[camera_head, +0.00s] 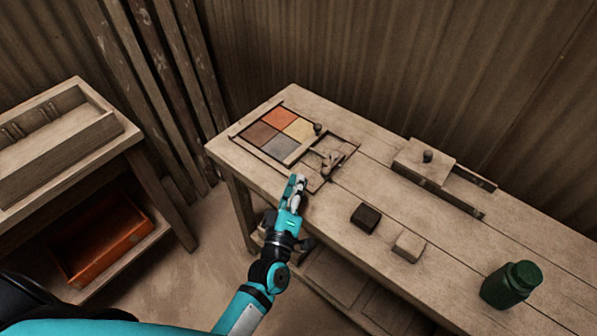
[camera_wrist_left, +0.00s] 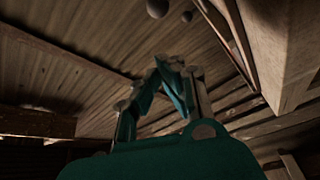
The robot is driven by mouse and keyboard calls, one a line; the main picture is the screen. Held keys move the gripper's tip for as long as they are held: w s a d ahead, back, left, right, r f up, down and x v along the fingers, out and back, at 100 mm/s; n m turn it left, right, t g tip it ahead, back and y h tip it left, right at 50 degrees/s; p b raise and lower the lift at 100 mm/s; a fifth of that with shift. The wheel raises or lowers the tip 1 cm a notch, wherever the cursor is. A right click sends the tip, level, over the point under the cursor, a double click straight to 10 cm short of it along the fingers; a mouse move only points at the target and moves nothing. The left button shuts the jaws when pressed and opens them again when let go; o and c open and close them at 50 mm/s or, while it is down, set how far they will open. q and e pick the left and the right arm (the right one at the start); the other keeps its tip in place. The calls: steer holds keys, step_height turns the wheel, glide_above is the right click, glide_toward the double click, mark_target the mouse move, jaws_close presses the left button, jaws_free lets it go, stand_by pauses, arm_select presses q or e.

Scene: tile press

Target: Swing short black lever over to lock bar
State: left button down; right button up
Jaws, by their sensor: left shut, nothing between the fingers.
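The tile press (camera_head: 300,158) is a wooden frame at the left end of the workbench. It holds four tiles, orange, yellow, brown and grey, with a pale bar (camera_head: 302,150) along their right side. A dark round knob (camera_head: 317,128) stands at its far edge. A small lever-like part (camera_head: 333,160) lies right of the bar; I cannot tell its exact shape. My left gripper (camera_head: 298,182) is shut and empty near the bench's front edge, just in front of the press. Its fingers fill the middle of the left wrist view (camera_wrist_left: 168,75). Two round knobs (camera_wrist_left: 157,8) show above them. My right gripper is out of view.
On the workbench (camera_head: 450,265) are a dark block (camera_head: 366,217), a pale block (camera_head: 408,246), a green jar (camera_head: 511,284) and a wooden slide box with a knob (camera_head: 424,163). A side table with a tray (camera_head: 60,140) and an orange bin (camera_head: 105,245) stands left.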

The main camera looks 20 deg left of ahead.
arm_select(q)
steer(key=s, duration=0.1)
steer(key=s+d, duration=0.2)
steer(key=s, duration=0.1)
steer(key=shift+s+d+f+b, duration=0.1)
steer(key=shift+d+f+b, duration=0.1)
steer(key=shift+f+b, duration=0.15)
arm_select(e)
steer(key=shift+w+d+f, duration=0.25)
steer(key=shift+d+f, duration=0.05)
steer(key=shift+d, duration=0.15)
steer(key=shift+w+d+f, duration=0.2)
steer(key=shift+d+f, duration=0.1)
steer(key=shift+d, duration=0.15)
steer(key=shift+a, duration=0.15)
